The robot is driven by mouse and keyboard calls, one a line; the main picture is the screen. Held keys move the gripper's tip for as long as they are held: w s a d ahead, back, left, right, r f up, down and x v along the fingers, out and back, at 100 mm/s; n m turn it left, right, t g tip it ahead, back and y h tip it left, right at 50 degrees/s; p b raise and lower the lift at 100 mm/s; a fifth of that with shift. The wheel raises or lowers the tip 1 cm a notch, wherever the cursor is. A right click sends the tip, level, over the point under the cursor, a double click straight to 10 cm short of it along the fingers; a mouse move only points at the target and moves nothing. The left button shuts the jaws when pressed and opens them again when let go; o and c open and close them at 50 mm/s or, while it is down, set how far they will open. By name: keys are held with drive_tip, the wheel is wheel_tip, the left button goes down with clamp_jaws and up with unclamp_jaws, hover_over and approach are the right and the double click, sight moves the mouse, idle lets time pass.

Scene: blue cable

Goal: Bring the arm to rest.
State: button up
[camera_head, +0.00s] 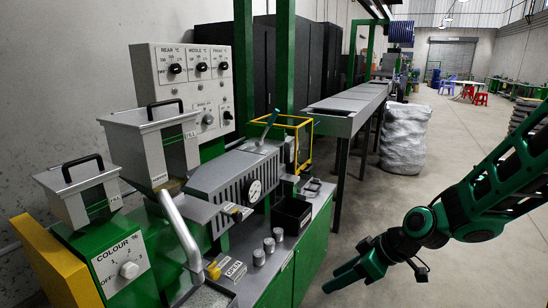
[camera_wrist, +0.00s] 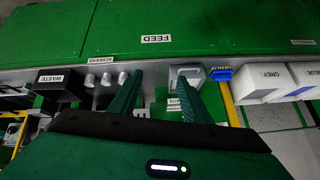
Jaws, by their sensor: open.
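My green arm (camera_head: 480,200) reaches in from the right edge in the head view. My gripper (camera_head: 345,275) hangs over the floor in front of the green cabinet, clear of the bench top. In the wrist view the two green fingers of my gripper (camera_wrist: 156,85) stand apart with nothing between them. No object touches the fingers in either view.
A green bench (camera_head: 313,250) carries a black bin (camera_head: 291,216), several small metal cylinders (camera_head: 259,257) and grey hoppers (camera_head: 150,140). The wrist view shows a waste bin (camera_wrist: 62,80) and a grey-labelled bin (camera_wrist: 258,82). Floor (camera_head: 430,140) is open behind the arm.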

drive_tip(key=s+d+r+m+g+h, duration=0.1)
drive_tip(key=s+d+r+m+h, duration=0.2)
drive_tip(key=s+d+m, duration=0.5)
drive_tip(key=s+d+r+m+g+h, duration=0.1)
drive_tip(key=s+d+r+m+h, duration=0.2)
drive_tip(key=s+d, duration=0.7)
drive_tip(key=s+d+r+m+g, duration=0.1)
drive_tip(key=s+d+r+m, duration=0.1)
drive_tip(key=s+d+m, duration=0.3)
drive_tip(key=shift+s+d+r+m+h, duration=0.3)
drive_tip(key=shift+s+d+r, duration=0.1)
drive_tip(key=shift+d, duration=0.4)
